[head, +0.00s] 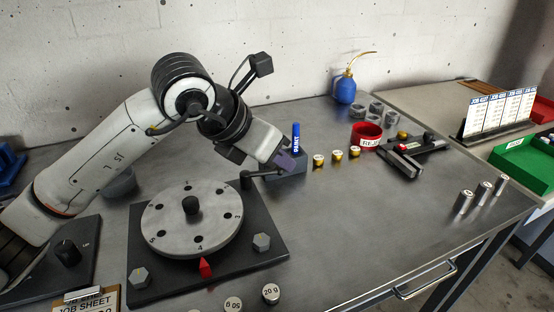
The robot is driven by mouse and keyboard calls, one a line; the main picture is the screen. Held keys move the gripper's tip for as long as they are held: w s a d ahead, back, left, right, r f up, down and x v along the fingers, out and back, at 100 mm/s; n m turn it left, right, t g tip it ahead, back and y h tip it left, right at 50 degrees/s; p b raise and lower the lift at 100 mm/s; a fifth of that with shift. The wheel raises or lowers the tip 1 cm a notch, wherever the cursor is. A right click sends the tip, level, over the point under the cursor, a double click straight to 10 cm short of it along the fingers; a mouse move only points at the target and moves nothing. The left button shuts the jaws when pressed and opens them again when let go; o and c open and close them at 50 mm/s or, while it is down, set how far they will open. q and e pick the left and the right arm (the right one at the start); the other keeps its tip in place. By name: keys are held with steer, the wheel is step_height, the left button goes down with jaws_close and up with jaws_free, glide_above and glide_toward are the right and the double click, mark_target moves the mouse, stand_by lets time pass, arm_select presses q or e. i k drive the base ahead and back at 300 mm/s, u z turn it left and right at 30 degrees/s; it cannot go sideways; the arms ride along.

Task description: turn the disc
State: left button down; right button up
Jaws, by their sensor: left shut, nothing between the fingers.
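The disc (171,232) is a round grey metal plate with a black centre knob, numbered holes and marks around its rim. It lies flat on a dark square base (267,262) at the left of the bench. A red pointer (206,268) on the base stands at the disc's front edge, near the mark 4. My left gripper (285,162) is shut and empty. My right gripper is out of view.
Brass weights (338,155) stand in a row right of the block, near a red cup (366,136). Steel cylinders (463,202) stand at the right. Labelled weights (271,294) and a job sheet (86,303) are at the front. The bench's middle right is clear.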

mark_target(192, 219)
steer(key=k, duration=1)
